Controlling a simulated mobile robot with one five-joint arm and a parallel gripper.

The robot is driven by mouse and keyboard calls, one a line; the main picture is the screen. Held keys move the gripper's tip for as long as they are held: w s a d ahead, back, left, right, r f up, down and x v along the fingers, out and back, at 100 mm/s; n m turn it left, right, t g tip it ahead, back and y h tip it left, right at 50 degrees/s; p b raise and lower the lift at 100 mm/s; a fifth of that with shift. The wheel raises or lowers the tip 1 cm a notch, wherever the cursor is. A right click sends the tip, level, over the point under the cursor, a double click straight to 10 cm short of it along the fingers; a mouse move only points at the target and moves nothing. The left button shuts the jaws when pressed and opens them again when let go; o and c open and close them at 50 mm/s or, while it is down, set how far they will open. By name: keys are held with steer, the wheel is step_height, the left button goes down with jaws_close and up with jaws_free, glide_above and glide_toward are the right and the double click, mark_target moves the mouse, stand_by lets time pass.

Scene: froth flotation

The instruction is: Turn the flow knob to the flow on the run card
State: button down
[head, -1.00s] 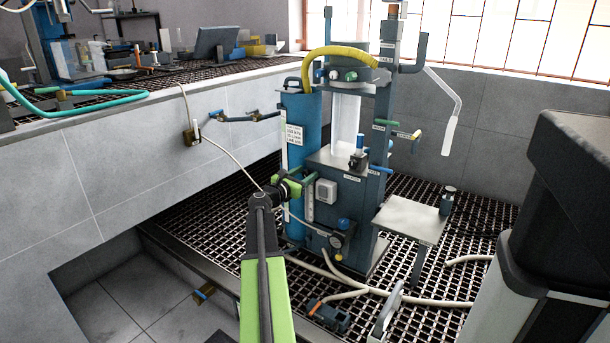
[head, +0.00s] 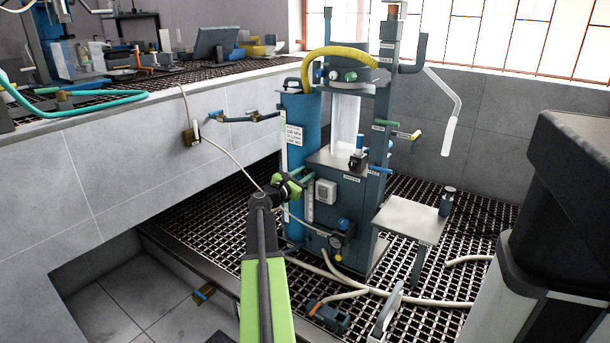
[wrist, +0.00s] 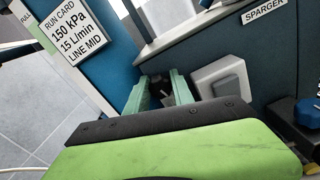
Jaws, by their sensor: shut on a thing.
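The machine's run card (wrist: 75,38) in the wrist view reads 150 kPa, 15 L/min, LINE MID; it also shows on the blue cylinder in the head view (head: 294,134). My gripper (wrist: 160,88) has its two green fingers closed around a small dark knob (wrist: 157,83) on the machine's front. In the head view my gripper (head: 305,180) reaches the machine's left front side, and the knob is hidden there by the fingers. The knob's pointer and marks cannot be made out. A pale upright gauge tube (head: 308,204) stands just below the gripper.
A grey switch box (wrist: 222,88) sits close to the right of my fingers. A blue knob (wrist: 308,112) lies farther right, near the SPARGER label (wrist: 264,14). A white side table (head: 412,218) stands right of the machine. Pale hoses (head: 350,291) run over the grating.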

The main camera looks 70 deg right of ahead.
steer(key=shift+m, duration=1.1)
steer(key=shift+w, duration=0.1)
steer(key=c, duration=1.1)
jaws_free()
steer(key=v, duration=1.7)
steer(key=shift+a, duration=0.2)
steer(key=shift+r, duration=0.15)
